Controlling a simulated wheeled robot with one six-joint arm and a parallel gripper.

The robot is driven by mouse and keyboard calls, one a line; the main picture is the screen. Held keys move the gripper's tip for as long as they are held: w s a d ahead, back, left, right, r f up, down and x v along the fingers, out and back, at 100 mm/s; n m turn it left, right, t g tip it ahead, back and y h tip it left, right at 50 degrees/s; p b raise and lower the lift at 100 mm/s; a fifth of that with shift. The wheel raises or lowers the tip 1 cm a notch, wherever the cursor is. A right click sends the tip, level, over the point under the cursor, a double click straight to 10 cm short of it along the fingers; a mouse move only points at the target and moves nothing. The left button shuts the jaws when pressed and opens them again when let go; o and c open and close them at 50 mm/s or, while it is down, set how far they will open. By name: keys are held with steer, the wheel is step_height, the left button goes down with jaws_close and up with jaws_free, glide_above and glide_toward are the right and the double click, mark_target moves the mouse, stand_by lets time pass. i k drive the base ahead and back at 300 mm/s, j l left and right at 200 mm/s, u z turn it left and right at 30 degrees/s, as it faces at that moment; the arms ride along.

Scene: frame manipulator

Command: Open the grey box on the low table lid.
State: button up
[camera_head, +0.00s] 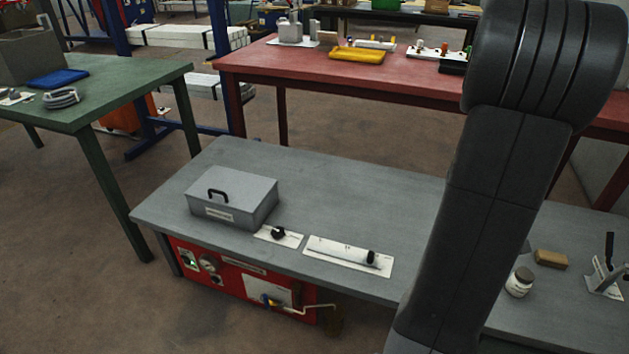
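The grey box (231,199) sits on the left part of the low grey table (330,187). Its lid (237,184) is closed, with a black handle (217,193) near the front left of the lid. A pale label shows on the box's front face. Nothing touches the box. My gripper is out of the picture; only dark links of my arm show, on the right, well apart from the box and hiding part of the low table.
A knob plate (279,236) and a slider plate (348,256) lie right of the box. A white jar (519,281), a tan block (550,259) and a lever clamp (605,277) stand farther right. A red panel (240,278) is below the table's front edge. Green and red tables stand behind.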

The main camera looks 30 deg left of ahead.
mark_target(229, 187)
steer(key=j+u, duration=0.1)
steer(key=u, duration=0.3)
steer(key=j+u, duration=0.1)
steer(key=u, duration=0.35)
steer(key=i+u, duration=0.1)
steer(key=u, duration=0.3)
steer(key=j+u, duration=0.1)
steer(key=u, duration=0.35)
steer(key=i+j, duration=0.45)
steer(key=i, duration=0.3)
steer(key=i+j+u, duration=0.1)
steer(key=i+j, duration=0.15)
steer(key=i, duration=0.1)
